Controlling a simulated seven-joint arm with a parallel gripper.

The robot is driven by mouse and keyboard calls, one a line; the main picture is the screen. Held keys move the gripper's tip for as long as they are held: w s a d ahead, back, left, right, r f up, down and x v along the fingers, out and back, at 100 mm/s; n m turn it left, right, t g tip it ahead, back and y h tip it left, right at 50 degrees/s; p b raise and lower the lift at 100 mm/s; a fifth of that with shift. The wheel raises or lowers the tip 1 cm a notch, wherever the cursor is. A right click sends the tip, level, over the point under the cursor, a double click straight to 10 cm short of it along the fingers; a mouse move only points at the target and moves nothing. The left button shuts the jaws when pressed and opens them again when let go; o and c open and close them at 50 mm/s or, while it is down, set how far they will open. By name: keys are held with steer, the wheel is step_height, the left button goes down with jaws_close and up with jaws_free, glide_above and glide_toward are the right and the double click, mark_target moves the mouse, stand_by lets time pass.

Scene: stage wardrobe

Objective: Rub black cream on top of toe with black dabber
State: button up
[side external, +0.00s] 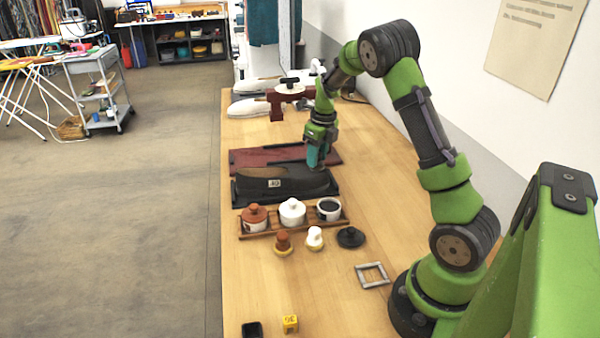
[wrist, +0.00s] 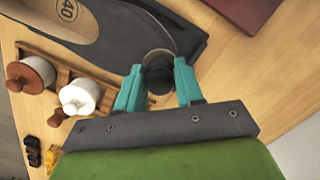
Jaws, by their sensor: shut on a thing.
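My gripper (side external: 316,163) is over the right end of the shoe. In the wrist view its teal fingers (wrist: 159,85) are shut on the black dabber (wrist: 158,80), whose round pale rim shows beyond the black knob. I cannot tell whether the dabber touches the shoe. The open pot of black cream (side external: 329,208) stands at the right of a wooden rack; its black lid (side external: 350,237) lies beside it.
A brown-lidded pot (side external: 255,217) and a white pot (side external: 292,211) share the rack. Brown (side external: 283,243) and white (side external: 314,238) dabbers stand in front. A dark red board (side external: 248,158) lies behind the shoe.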

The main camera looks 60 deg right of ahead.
steer(key=shift+w+a+f, duration=0.1)
steer(key=shift+w+a, duration=2)
steer(key=shift+a, duration=0.05)
steer(key=shift+w+a+f, duration=0.1)
steer(key=shift+w+a, duration=0.2)
steer(key=shift+a, duration=0.15)
step_height(320, 180, up, 6)
steer(key=shift+d, duration=0.25)
steer(key=shift+r, duration=0.25)
step_height(320, 180, up, 3)
steer(key=shift+f, duration=0.1)
steer(key=shift+f, duration=0.1)
glide_above(291, 170)
steer(key=shift+s+d+f, duration=0.15)
steer(key=shift+f, duration=1.65)
steer(key=shift+s+d+f, duration=0.15)
steer(key=shift+f, duration=1.6)
